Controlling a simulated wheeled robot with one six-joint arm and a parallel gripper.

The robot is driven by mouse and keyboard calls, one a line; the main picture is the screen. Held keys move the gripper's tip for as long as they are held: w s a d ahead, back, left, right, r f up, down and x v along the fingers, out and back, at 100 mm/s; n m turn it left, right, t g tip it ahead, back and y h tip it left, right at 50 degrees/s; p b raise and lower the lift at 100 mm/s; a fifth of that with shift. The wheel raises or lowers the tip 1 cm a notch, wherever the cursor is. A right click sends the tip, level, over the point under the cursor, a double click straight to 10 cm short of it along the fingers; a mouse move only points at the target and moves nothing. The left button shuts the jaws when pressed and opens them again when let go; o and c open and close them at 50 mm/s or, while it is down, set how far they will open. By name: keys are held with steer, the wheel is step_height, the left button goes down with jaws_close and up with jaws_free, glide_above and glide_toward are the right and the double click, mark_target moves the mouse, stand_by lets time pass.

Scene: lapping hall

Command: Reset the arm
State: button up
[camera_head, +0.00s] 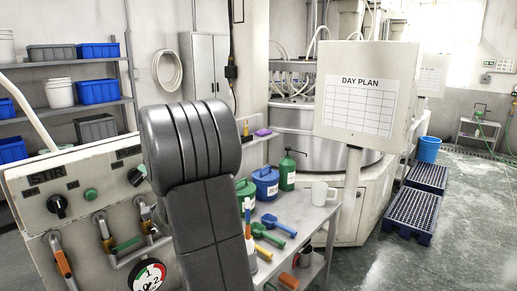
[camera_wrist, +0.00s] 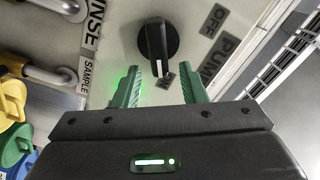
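My gripper (camera_wrist: 158,68) shows in the wrist view with two green fingers held apart, nothing gripped between them. A black knob (camera_wrist: 157,40) with a white pointer mark sits on the pale panel (camera_wrist: 200,62) just beyond the fingertips. A label reading "OFF" is right of it. Whether the fingertips touch the panel or knob I cannot tell. In the head view my grey arm stands in front of the control panel (camera_head: 28,186) and hides my gripper. Two black knobs, one at left (camera_head: 57,207) and one nearer my arm (camera_head: 137,176), show on that panel.
Valves with orange (camera_head: 63,262) and green (camera_head: 127,243) handles and a gauge (camera_head: 147,275) sit low on the panel. Right of my arm a bench holds a blue can (camera_head: 265,184), a green bottle (camera_head: 288,172) and a white mug (camera_head: 321,193). Open floor (camera_head: 450,235) lies at right.

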steer(key=shift+x, duration=1.3)
